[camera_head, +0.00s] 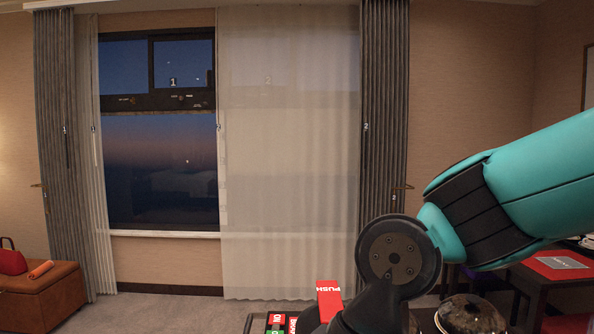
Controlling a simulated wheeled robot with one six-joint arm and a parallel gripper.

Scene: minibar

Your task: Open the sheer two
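The right sheer curtain (290,180), pale and translucent, hangs drawn across the right part of the window, from the top down close to the floor. A faint 2 shows through it near the top. A thin pull wand (219,140) hangs along its left edge. The left sheer (98,200) is gathered narrow at the window's left side, leaving the window (160,170) marked 1 uncovered. My arm reaches in from the right to the bottom of the picture. My gripper is not in view, so its fingers cannot be seen.
Grey drapes hang gathered at the left (62,150) and right (384,110), the right one marked 2. A brown ottoman (45,295) stands at lower left. A red PUSH sign (329,299) is at bottom centre. A dark table (545,275) stands at right. Carpet before the window looks clear.

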